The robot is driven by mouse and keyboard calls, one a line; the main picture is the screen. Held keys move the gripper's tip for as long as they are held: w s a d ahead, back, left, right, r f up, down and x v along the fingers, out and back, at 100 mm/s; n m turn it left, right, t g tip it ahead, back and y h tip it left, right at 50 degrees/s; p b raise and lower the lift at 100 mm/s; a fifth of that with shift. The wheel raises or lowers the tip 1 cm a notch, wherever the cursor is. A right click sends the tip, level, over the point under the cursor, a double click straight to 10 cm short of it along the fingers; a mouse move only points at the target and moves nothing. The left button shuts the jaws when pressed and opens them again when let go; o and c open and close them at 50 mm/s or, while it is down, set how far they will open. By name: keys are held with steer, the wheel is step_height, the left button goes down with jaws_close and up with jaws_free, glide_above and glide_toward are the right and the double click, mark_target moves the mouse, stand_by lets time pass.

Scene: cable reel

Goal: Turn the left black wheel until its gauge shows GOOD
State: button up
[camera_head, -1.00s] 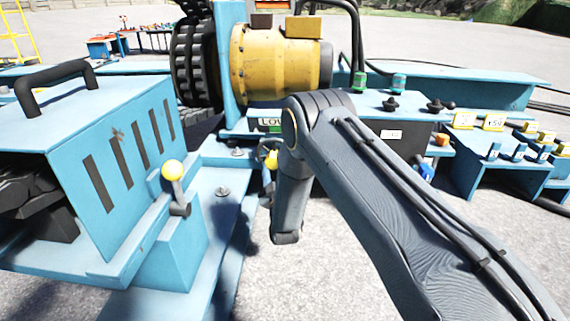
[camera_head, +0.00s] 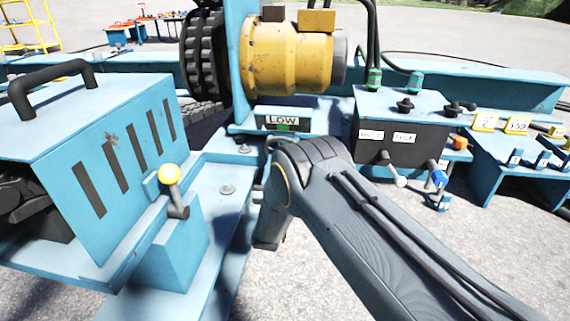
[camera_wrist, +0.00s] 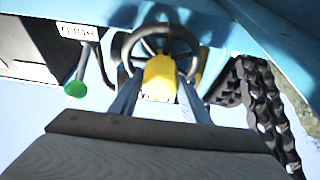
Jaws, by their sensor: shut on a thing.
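The black wheel (camera_wrist: 128,47) shows in the wrist view as a dark spoked ring under the blue frame. A yellow block-like handle (camera_wrist: 160,75) sits at its near side. My gripper (camera_wrist: 160,92) is shut on this yellow handle, one finger on each side. In the head view my arm hides the gripper and most of the wheel. The gauge (camera_head: 283,120) above my arm reads LOW, with a small green patch under the word.
In the wrist view, a green-knobbed lever (camera_wrist: 75,89) is left of the wheel and a chain (camera_wrist: 265,100) right.

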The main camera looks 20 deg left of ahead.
steer(key=shift+f, duration=0.1)
stand_by(0.4)
steer(key=o, duration=1.5)
steer(key=p+v, duration=0.3)
steer(key=v, duration=0.4)
steer(key=shift+s, duration=0.35)
steer(key=shift+f, duration=0.15)
steer(key=shift+c, duration=0.2)
